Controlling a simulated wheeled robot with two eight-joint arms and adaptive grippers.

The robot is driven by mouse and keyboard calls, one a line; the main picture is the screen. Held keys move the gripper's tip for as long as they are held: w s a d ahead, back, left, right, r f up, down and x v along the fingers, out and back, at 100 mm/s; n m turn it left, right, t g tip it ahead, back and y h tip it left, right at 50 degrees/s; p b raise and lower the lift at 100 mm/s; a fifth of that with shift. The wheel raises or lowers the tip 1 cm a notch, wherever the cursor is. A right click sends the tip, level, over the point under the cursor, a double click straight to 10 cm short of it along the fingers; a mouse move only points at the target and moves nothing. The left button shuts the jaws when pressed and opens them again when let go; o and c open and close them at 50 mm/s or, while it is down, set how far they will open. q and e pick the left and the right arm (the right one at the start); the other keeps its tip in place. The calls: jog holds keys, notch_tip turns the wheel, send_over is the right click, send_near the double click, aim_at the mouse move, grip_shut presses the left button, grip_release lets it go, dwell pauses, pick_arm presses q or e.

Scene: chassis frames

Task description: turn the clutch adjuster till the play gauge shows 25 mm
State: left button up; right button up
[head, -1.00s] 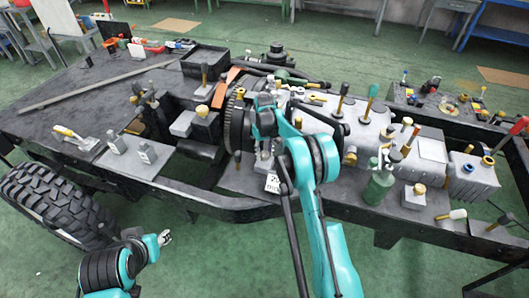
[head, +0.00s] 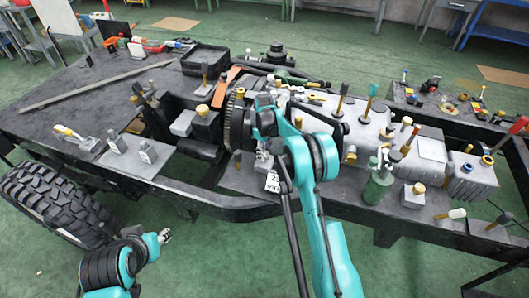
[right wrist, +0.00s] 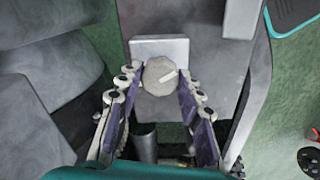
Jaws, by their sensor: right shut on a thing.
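The clutch adjuster, a round grey knob with a white mark (right wrist: 160,75), sits on a pale square block (right wrist: 143,48) in the right wrist view. My right gripper (right wrist: 158,88) has a purple-padded finger on each side of the knob and is shut on it. In the head view my right gripper (head: 264,158) is at the middle of the chassis, mostly hidden by my own arm. The play gauge, a small white plate (head: 273,183), shows just below it; its digits are small and partly covered, beginning with 2. My left gripper (head: 163,237) hangs apart from the chassis near the tyre.
The dark chassis frame (head: 235,212) spans the view. A toothed flywheel (head: 235,120) stands left of my right gripper, and a grey gearbox (head: 365,145) with several levers stands right. A green bottle-like part (head: 378,186) is near the front rail. A tyre (head: 50,203) is at left.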

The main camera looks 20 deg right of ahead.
aim_at(265, 153)
jog(key=o, duration=1.2)
jog(key=shift+c, duration=0.2)
notch_tip(265, 153, up, 12)
